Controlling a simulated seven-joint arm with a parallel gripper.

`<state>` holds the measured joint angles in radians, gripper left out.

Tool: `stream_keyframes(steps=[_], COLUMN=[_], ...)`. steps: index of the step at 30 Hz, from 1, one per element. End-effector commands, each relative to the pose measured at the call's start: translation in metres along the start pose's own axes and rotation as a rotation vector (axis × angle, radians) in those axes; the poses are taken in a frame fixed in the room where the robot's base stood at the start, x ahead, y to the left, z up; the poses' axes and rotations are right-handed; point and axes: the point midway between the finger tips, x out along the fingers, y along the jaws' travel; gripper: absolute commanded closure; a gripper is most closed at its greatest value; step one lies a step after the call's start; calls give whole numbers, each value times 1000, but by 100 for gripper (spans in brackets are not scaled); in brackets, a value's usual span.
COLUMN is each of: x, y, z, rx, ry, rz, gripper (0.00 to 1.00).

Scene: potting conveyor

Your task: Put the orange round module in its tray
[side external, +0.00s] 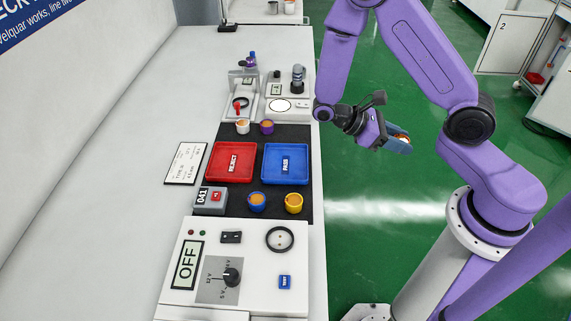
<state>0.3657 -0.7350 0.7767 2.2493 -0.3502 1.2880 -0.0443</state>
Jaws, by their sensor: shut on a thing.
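My gripper (399,143) is off to the right of the bench, over the green floor. It is shut on a small round orange module (403,137), mostly hidden by the jaws. On the dark mat are two trays: a red one marked REJECT (220,171) and a blue one marked PASS (286,174). Both trays look empty. My gripper is well apart from both, to the right of the blue tray.
Small cups with orange tops stand around the trays: white (242,128) and purple (266,128) behind, blue (257,203) and yellow (293,204) in front. A control panel (225,275) reading OFF is nearest. Test devices (290,105) stand at the back.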

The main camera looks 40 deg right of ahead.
Motion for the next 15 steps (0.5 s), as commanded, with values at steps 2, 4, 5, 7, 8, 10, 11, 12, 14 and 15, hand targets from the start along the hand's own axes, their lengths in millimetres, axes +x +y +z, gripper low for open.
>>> stream_keyframes(steps=[2,4,5,7,8,10,11,12,14,15], x=[2,0,-1,-6,-9,-17,-21,-27,-37,-44], y=[-20,-37,-44,-60,-66,-80,-86,-92,-101,-107], z=[0,-2,-2,-4,-5,-8,-9,-11,-14,-16], rx=[55,104,124,173,195,243,264,291,334,362], ry=[0,0,0,1,1,2,3,3,3,2], rz=[-135,-253,-303,-422,-472,-591,-642,-709,-811,-878], gripper=[95,95,95,95,95,95,95,95,95,95])
